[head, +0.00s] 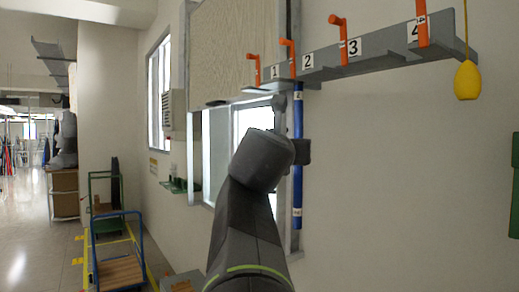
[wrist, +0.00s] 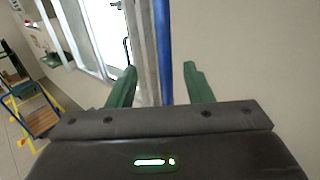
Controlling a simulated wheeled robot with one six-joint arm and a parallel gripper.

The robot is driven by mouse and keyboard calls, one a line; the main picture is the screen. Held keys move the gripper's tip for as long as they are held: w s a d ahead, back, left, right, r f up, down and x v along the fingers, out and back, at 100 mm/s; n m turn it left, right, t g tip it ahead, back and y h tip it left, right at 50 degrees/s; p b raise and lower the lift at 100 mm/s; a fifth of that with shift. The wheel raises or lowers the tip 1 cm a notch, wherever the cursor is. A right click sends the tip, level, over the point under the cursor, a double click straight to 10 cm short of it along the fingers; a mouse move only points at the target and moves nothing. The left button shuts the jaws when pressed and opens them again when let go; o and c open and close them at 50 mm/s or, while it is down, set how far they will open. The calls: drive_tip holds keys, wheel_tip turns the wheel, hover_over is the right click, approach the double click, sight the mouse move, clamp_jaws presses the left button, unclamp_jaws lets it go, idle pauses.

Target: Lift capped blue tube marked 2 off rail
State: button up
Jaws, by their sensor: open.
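The blue tube (head: 297,194) hangs upright below the grey rail (head: 385,53), under the orange peg (head: 291,58) beside the label 2 (head: 308,60). Pale marked bands show near its top and bottom ends. My gripper (head: 303,151) is at the tube's middle height and hides part of it. In the wrist view the green fingers of my gripper (wrist: 159,67) are spread apart. The blue tube (wrist: 164,45) runs between them, with a visible gap to each finger. Contact with the palm cannot be told.
More orange pegs stand at labels 1, 3 (head: 343,40) and 4 (head: 422,22). A yellow weight (head: 467,80) hangs on a cord at right. A window frame (head: 240,130) is close behind the tube. A blue cart (head: 120,255) stands low at left.

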drive_tip(key=x, duration=1.1)
drive_tip(key=shift+w+d+f+p, duration=0.25)
drive_tip(key=shift+d+p, duration=0.1)
drive_tip(key=shift+p, duration=0.1)
clamp_jaws()
drive_tip(key=shift+r, duration=0.1)
